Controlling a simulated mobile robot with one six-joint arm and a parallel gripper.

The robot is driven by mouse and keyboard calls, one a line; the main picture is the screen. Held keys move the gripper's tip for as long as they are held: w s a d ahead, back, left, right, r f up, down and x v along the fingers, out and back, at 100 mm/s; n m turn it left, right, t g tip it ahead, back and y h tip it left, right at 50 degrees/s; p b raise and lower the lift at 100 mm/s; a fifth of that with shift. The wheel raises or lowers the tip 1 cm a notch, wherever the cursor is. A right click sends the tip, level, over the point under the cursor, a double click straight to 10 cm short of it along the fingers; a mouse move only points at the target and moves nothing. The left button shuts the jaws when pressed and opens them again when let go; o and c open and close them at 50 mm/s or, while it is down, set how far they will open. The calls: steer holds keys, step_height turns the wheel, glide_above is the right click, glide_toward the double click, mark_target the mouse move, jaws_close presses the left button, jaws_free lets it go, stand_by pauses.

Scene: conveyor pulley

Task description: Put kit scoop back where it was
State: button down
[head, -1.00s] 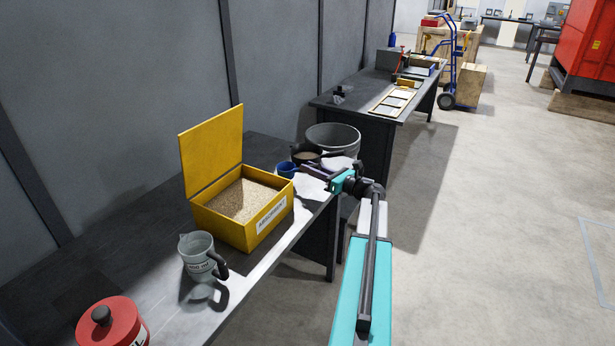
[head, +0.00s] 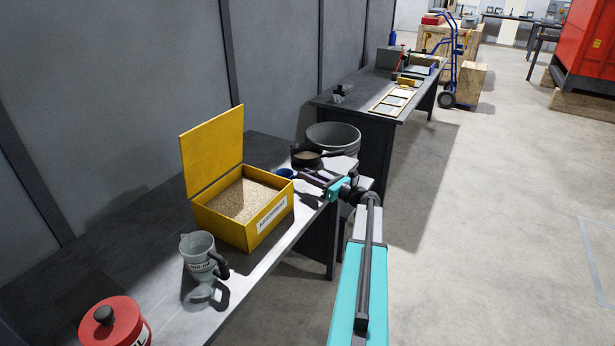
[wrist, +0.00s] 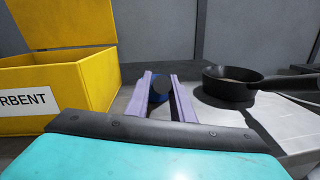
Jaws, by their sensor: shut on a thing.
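The blue kit scoop (head: 284,174) is beside the right side of the yellow absorbent box (head: 240,212), near the table top. My gripper (head: 300,176) reaches in from the right and is shut on it. In the wrist view, the scoop (wrist: 154,95) shows blue with a dark round part between the two pale purple fingers of my gripper (wrist: 160,80). The fingers hide part of the scoop. I cannot tell whether it touches the table. The box lid stands open, and the box holds grainy tan material.
A black pan (head: 305,156) stands just behind my gripper, its handle pointing right in the wrist view. A grey bucket (head: 335,138) is behind the table. A grey jug (head: 200,252) and red canister (head: 110,322) stand at the front left of the dark table (head: 120,232).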

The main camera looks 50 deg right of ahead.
steer(key=c, duration=1.5)
jaws_free()
steer(key=shift+c, duration=0.2)
steer(key=shift+s, duration=0.1)
steer(key=s+d+b, duration=0.1)
steer(key=s+b, duration=0.1)
steer(key=s, duration=0.9)
steer(key=shift+s+d+f, duration=0.2)
steer(key=shift+s+d, duration=0.15)
steer(key=shift+d, duration=0.05)
